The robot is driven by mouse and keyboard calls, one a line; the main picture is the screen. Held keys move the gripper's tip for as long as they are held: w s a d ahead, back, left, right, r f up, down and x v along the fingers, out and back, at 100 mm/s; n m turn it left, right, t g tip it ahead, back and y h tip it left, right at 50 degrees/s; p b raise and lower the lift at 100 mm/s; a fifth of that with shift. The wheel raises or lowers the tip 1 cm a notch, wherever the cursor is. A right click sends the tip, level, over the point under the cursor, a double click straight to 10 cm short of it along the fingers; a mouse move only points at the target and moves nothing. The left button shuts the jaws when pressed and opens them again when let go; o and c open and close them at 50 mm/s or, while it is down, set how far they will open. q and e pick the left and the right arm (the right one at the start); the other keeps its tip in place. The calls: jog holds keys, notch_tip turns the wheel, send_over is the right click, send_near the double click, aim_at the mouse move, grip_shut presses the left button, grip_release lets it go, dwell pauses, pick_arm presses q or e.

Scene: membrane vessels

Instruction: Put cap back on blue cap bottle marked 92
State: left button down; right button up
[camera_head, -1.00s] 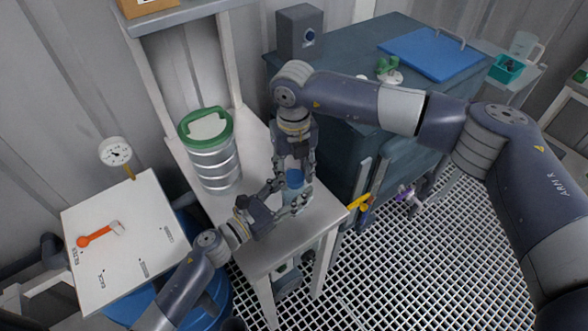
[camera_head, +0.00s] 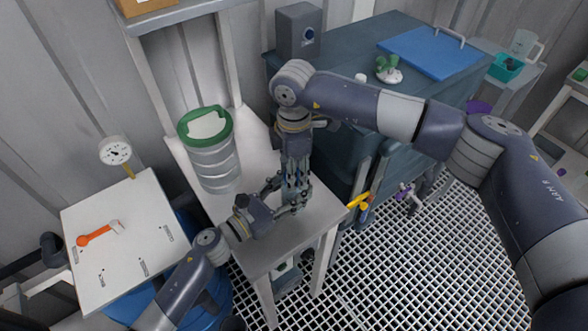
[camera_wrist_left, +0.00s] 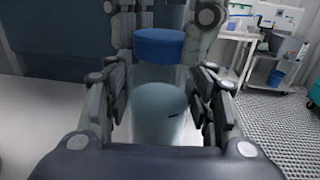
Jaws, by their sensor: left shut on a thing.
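The bottle (camera_wrist_left: 160,112) is pale and translucent, upright on the small white table, in the left wrist view. My left gripper (camera_head: 288,199) is shut around its body from the side. A blue cap (camera_wrist_left: 160,46) sits at the bottle's top, in line with it; I cannot tell whether it is fully seated. My right gripper (camera_head: 296,184) points straight down over the bottle, its fingers on either side of the cap; whether they press on it is unclear. In the head view these fingers hide the bottle and cap. No number 92 is readable.
A metal canister with a green rim (camera_head: 210,150) stands on the white table (camera_head: 250,262), behind my left gripper. A dark blue cabinet (camera_head: 350,62) is beyond my right arm, with a green-knobbed part (camera_head: 388,70) and a small white object (camera_head: 360,78) on top.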

jog(key=m, duration=0.3)
jog(key=shift+s+a+m, duration=0.1)
jog(key=shift+a+m, duration=0.05)
jog(key=shift+m, duration=0.25)
jog(key=shift+a+m, duration=0.25)
jog(key=shift+m, duration=1.25)
jog(key=shift+d+m, duration=0.3)
jog(key=shift+m, duration=0.1)
jog(key=o, duration=0.7)
jog(key=shift+d, duration=0.1)
jog(key=shift+r, duration=2.25)
